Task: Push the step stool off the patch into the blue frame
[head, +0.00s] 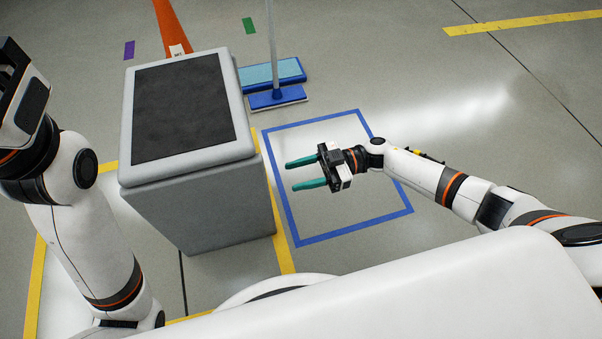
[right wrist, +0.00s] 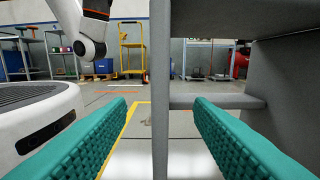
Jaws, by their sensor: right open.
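The step stool (head: 185,105), grey with a black top pad, stands upright on the white, yellow-edged patch (head: 35,285) in the head view. The blue frame (head: 355,227) lies on the floor to its right, apart from the stool. My right gripper (head: 298,174) is open and empty above the frame, its teal fingers pointing left at the stool with a gap. In the right wrist view an upright grey panel of the stool (right wrist: 160,80) shows between the fingers, with a step at right. My left arm is at the left; its gripper is not in view.
A mop with a blue head (head: 275,97) rests behind the stool, near the frame's far edge. The floor inside the frame is clear. Shelves and a yellow cart (right wrist: 131,50) stand far off.

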